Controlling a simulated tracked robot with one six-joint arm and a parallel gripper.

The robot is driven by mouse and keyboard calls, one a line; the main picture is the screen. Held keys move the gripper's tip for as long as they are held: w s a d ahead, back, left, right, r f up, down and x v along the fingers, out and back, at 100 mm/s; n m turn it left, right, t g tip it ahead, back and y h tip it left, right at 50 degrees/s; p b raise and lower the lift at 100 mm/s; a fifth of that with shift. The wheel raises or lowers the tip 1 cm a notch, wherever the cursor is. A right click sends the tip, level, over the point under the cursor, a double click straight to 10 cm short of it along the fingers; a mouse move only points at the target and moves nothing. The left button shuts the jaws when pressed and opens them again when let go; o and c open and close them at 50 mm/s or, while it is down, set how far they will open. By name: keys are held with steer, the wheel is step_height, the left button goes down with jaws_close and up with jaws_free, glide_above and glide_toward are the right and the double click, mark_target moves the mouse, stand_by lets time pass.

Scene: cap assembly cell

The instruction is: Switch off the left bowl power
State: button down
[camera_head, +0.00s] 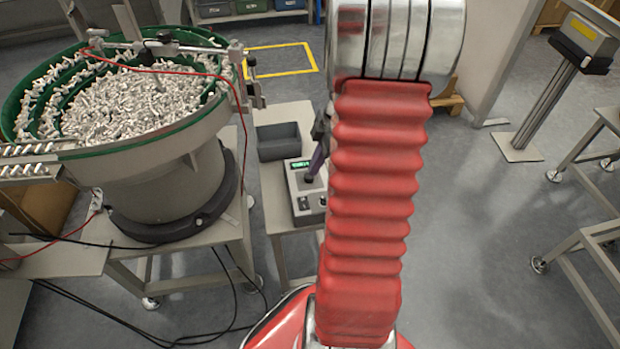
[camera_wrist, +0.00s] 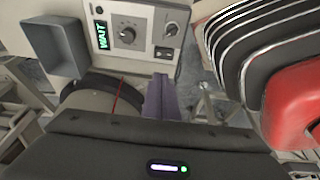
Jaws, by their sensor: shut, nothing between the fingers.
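The bowl control box (camera_head: 312,216) is a light grey unit on the small table beside the left bowl feeder (camera_head: 175,190). In the wrist view the box (camera_wrist: 143,62) shows a green display (camera_wrist: 101,35) reading WAIT, a large dark knob (camera_wrist: 127,36), a smaller knob (camera_wrist: 172,29) and a dark rocker switch (camera_wrist: 164,52). My gripper (camera_head: 310,175) has purple fingers, shut and empty, over the box in the head view. In the wrist view my gripper (camera_wrist: 160,80) shows just below the rocker switch. Contact with the box cannot be told.
A dark grey open bin (camera_head: 278,141) stands behind the box; it also shows in the wrist view (camera_wrist: 55,50). The green-rimmed bowl is full of small white parts (camera_head: 140,103). A red cable and black cables run near the feeder.

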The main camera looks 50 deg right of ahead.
glide_above(302, 202)
steer(key=d, duration=0.1)
steer(key=f, duration=1.1)
steer(key=shift+s+d+f, duration=0.15)
steer(key=shift+d+f, duration=0.05)
steer(key=shift+f, duration=0.85)
steer(key=shift+w+d+f, duration=0.1)
steer(key=shift+w, duration=0.1)
steer(key=shift+s+a, duration=0.45)
steer(key=shift+s, duration=0.2)
steer(key=shift+r, duration=0.2)
steer(key=shift+w+r, duration=0.1)
steer(key=shift+r, duration=0.3)
steer(key=w+d+v, duration=0.1)
steer(key=w+v, duration=0.1)
steer(key=v, duration=1)
steer(key=shift+w+r, duration=0.35)
steer(key=shift+r, duration=0.1)
steer(key=shift+d, duration=0.1)
